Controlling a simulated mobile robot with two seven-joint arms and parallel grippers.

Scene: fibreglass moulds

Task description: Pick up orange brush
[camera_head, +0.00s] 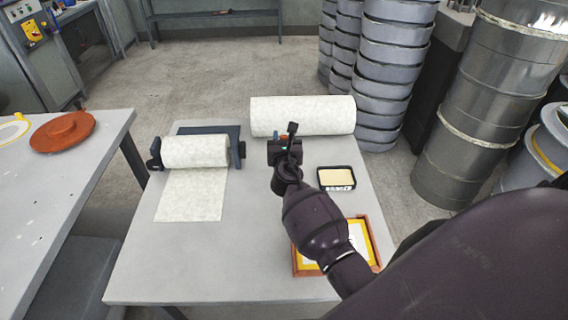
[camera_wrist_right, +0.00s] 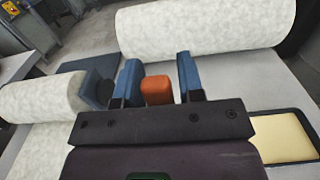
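The orange brush shows in the right wrist view as a small orange block (camera_wrist_right: 157,90) between the two blue fingers of my right gripper (camera_wrist_right: 159,72). The fingers stand apart, with a visible gap on the right side of the orange part; on the left side it lies close to the finger, and I cannot tell if they touch. The rest of the brush is hidden behind the gripper body. In the head view my right gripper (camera_head: 284,137) is over the far part of the grey table (camera_head: 200,265), mostly covering the brush. My left gripper is in neither view.
A large white fibreglass roll (camera_head: 303,116) lies just beyond the gripper. A smaller roll on a dispenser (camera_head: 195,151) stands to the left. A black tray with pale contents (camera_head: 336,179) is on the right. An orange-framed tray (camera_head: 375,238) lies partly under my arm.

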